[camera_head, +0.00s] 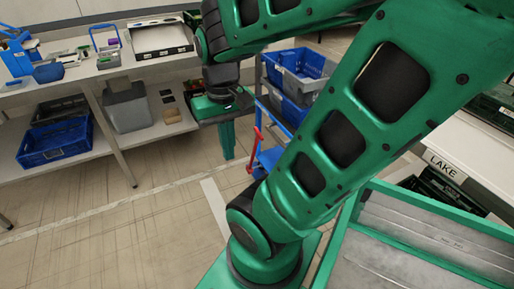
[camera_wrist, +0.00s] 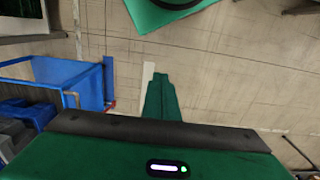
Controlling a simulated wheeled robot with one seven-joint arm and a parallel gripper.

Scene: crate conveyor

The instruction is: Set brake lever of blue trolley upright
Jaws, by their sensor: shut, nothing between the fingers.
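The blue trolley (camera_head: 266,158) stands in the middle of the head view, partly hidden behind my arm. Its brake lever (camera_head: 255,148) is a thin red bar at the trolley's left side, slanting in the picture. My gripper (camera_head: 228,155) is shut and empty, its green fingers pointing down just left of the lever with a gap between them. In the wrist view, my gripper (camera_wrist: 160,76) shows closed fingers over the floor. The blue trolley (camera_wrist: 88,85) is left of them there, and a small red part of the lever (camera_wrist: 112,104) shows at its near right corner.
Blue and grey crates (camera_head: 297,70) are stacked on the trolley. A long table (camera_head: 100,68) with boxes and a lower shelf runs along the left and back. A green-framed conveyor (camera_head: 425,235) is at the right. Floor left of the trolley is clear.

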